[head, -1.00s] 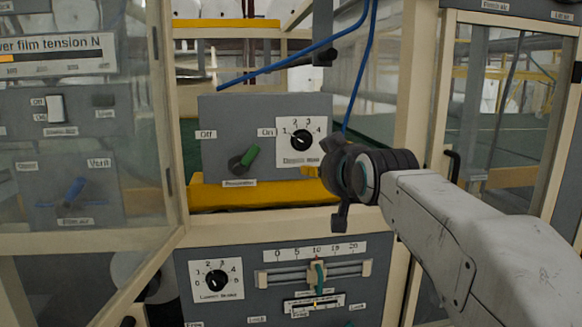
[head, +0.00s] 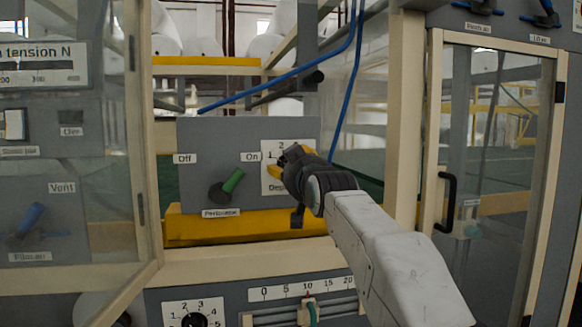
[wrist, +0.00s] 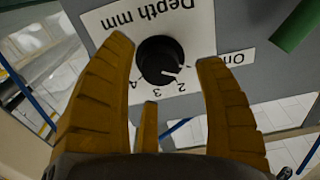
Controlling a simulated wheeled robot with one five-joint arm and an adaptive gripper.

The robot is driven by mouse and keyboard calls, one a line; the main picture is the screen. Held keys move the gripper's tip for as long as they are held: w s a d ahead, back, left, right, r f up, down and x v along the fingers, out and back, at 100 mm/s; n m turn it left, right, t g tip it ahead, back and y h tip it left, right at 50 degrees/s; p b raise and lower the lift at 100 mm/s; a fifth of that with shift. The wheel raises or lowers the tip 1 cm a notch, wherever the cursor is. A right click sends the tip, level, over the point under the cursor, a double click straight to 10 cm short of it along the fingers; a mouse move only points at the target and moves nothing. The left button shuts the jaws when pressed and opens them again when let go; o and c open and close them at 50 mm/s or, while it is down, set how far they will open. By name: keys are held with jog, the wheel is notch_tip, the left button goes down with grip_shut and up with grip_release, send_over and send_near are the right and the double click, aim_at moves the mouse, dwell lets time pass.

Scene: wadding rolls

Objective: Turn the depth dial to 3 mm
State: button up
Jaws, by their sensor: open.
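The depth dial is a round black knob (wrist: 158,60) on a white plate (wrist: 185,20) marked "Depth mm", upside down in the wrist view. Its white pointer line is small and seems to lie near the low-number side; the exact reading is unclear. My gripper (wrist: 165,54) is open, with one yellow finger on either side of the knob and visible gaps to it.
A green lever (head: 232,180) marked Off and On sits left of the dial on the same grey panel (head: 205,135). A yellow ledge (head: 190,228) runs below. An open glazed door (head: 85,130) stands at left. A blue cable (head: 285,74) hangs above.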

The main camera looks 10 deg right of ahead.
jog(key=shift+w, duration=1.1)
jog(key=shift+c, duration=0.4)
jog(key=c, duration=1.1)
jog(key=shift+c, duration=0.2)
